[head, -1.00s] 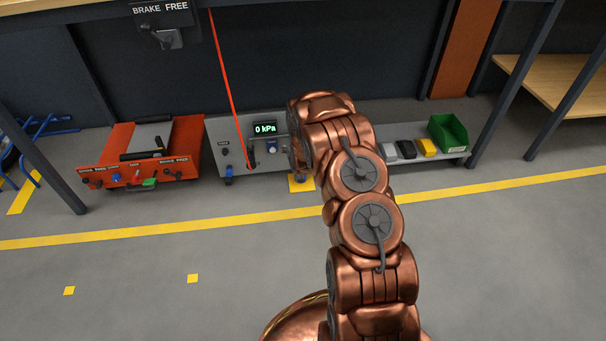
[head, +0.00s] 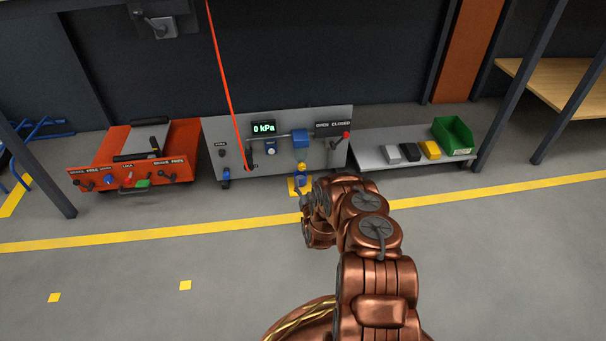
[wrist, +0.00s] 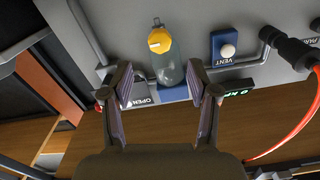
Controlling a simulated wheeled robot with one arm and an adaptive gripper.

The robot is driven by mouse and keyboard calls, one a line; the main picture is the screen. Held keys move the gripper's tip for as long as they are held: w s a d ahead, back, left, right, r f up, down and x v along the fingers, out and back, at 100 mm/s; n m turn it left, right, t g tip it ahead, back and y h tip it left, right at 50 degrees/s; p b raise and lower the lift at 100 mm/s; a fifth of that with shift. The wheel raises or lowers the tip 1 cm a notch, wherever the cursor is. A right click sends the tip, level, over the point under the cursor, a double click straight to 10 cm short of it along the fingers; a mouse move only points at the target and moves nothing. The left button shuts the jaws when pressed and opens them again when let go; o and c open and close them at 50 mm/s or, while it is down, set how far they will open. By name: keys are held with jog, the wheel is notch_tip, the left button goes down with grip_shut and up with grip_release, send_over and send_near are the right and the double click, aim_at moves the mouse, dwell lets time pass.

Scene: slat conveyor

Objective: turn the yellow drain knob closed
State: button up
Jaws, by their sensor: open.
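The yellow drain knob (wrist: 160,41) shows in the wrist view, on the end of a clear bowl (wrist: 167,66) fixed to a grey panel. In the head view the knob (head: 301,168) is a small yellow spot low on the panel (head: 218,137), just above my arm's end. My gripper (wrist: 160,73) is open and empty. In the wrist view its two fingers lie left and right of the bowl's image, with the knob just beyond the fingertips. I cannot tell the exact depth gap. In the head view the fingers are mostly hidden by my wrist.
In the wrist view a blue VENT block (wrist: 226,48) and a pipe lie right of the bowl, with a red hose (wrist: 297,128) farther right. The head view shows an orange unit (head: 190,135) at left and a low shelf (head: 375,161) with blocks at right.

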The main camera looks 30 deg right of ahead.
aim_at(302, 169)
jog(key=b+x, duration=0.2)
jog(key=x, duration=0.3)
jog(key=shift+w+d+f+b, duration=0.1)
jog(key=shift+w+d+b, duration=0.15)
jog(key=shift+w+b, duration=0.15)
jog(key=shift+b+x, duration=0.3)
jog(key=shift+x, duration=0.55)
grip_shut()
